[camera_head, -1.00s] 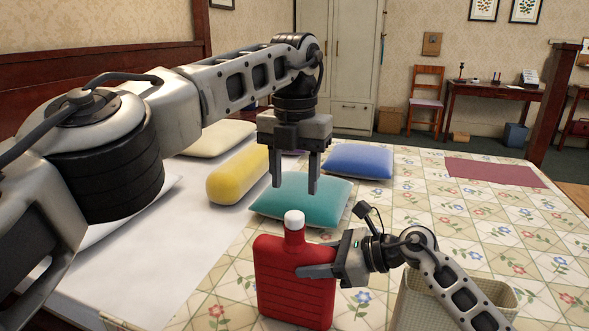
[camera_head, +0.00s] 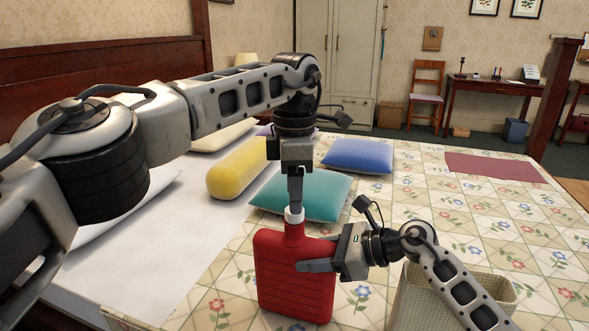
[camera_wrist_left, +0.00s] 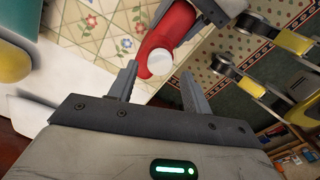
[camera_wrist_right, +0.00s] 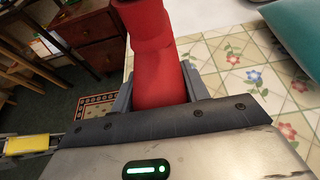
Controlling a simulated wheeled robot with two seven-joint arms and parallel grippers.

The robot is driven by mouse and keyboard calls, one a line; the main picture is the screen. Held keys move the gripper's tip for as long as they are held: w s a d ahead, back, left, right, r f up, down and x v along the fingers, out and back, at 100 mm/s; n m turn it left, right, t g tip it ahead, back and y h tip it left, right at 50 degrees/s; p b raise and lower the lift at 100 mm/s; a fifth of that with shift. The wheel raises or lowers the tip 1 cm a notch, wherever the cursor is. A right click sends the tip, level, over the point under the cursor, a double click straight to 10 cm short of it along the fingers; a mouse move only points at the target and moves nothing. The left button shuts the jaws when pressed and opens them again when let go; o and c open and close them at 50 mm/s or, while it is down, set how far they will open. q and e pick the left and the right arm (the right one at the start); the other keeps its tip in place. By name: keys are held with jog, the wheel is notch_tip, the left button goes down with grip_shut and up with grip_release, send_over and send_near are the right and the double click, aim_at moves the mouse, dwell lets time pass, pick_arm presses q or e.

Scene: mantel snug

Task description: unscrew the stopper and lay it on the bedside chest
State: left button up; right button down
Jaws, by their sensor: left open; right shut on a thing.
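A red ribbed bottle (camera_head: 283,283) stands upright above or on the flowered bedspread; its base contact is unclear. Its white stopper (camera_head: 292,217) sits on the neck. My right gripper (camera_head: 308,266) is shut on the bottle's body, also seen in the right wrist view (camera_wrist_right: 160,80). My left gripper (camera_head: 296,208) points down just over the stopper, with one finger hiding the other in the head view. In the left wrist view its open fingers stand either side of the stopper (camera_wrist_left: 160,62). A reddish-brown chest with drawers (camera_wrist_right: 98,55), possibly the bedside chest, shows in the right wrist view.
A teal pillow (camera_head: 325,195), a yellow bolster (camera_head: 237,170) and a blue pillow (camera_head: 357,156) lie on the bed behind. A pale basket (camera_head: 408,300) stands right of the bottle, partly behind my right arm. Free bedspread lies farther right.

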pick_arm(q)
jog(key=shift+f, duration=1.7)
jog(key=c, duration=1)
jog(key=n, duration=0.6)
jog(key=shift+c, duration=0.2)
jog(key=shift+r, duration=0.2)
jog(key=shift+r, duration=0.95)
